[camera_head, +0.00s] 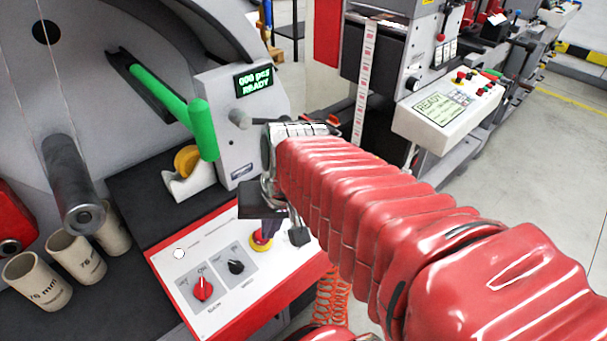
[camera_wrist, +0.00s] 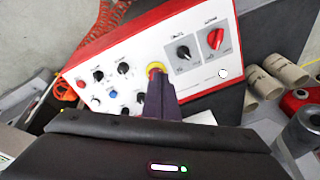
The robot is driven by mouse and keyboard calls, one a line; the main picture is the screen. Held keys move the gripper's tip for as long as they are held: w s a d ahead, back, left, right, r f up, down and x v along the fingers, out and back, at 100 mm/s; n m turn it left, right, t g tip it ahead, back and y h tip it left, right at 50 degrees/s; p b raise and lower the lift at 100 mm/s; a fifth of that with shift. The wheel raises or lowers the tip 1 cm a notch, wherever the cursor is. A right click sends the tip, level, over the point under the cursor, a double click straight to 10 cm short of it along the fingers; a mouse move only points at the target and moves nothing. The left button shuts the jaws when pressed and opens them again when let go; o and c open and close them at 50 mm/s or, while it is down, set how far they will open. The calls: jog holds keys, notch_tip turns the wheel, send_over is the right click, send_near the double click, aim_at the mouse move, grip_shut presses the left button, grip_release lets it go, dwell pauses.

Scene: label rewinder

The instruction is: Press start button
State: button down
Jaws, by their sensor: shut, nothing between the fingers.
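The red-edged white control panel (camera_head: 215,300) lies in front of the machine; it also fills the middle of the wrist view (camera_wrist: 140,50). It carries a white round button (camera_head: 179,253), also seen in the wrist view (camera_wrist: 223,73), a red rotary switch (camera_head: 203,288) and a black one (camera_head: 236,267). In the wrist view a blue button (camera_wrist: 113,93) sits among small knobs. No start label is readable. My gripper (camera_head: 265,230) is shut and empty, pointing down over the panel, by the yellow-ringed red emergency stop (camera_head: 261,243). Its dark fingers (camera_wrist: 159,82) partly cover that stop; contact is unclear.
Three cardboard cores (camera_head: 38,280) stand left of the panel beside a metal shaft (camera_head: 72,185). A green bar (camera_head: 203,130) and the display box (camera_head: 240,120), reading READY, rise behind it. A second machine's console (camera_head: 448,110) stands at the right, with open floor beside it.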

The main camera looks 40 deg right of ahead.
jog(key=w+d+f+m+t+y, duration=0.25)
jog(key=d+m, duration=0.35)
jog(key=m, duration=0.3)
jog(key=w+d+f+m+t+y, duration=0.15)
jog(key=w+d+m, duration=0.25)
jog(key=d+m, duration=0.45)
jog(key=w+d+r+m+t+h, duration=0.1)
jog(key=d+m, duration=0.4)
jog(key=m, duration=0.5)
jog(key=w+d+r+m+t+h, duration=0.2)
jog(key=w+d+m+t, duration=0.1)
jog(key=m, duration=0.6)
jog(key=shift+w+d+r+m+t, duration=0.25)
jog(key=shift+w+d+m+t, duration=0.1)
jog(key=shift+w+d, duration=0.5)
jog(key=shift+f, duration=0.1)
jog(key=shift+w+f, duration=0.4)
jog(key=shift+f, duration=1)
jog(key=shift+w+f, duration=0.35)
jog(key=shift+f, duration=1)
jog(key=shift+w+f, duration=0.4)
jog(key=shift+f, duration=1)
jog(key=shift+w+f, duration=0.1)
jog(key=shift+f, duration=0.25)
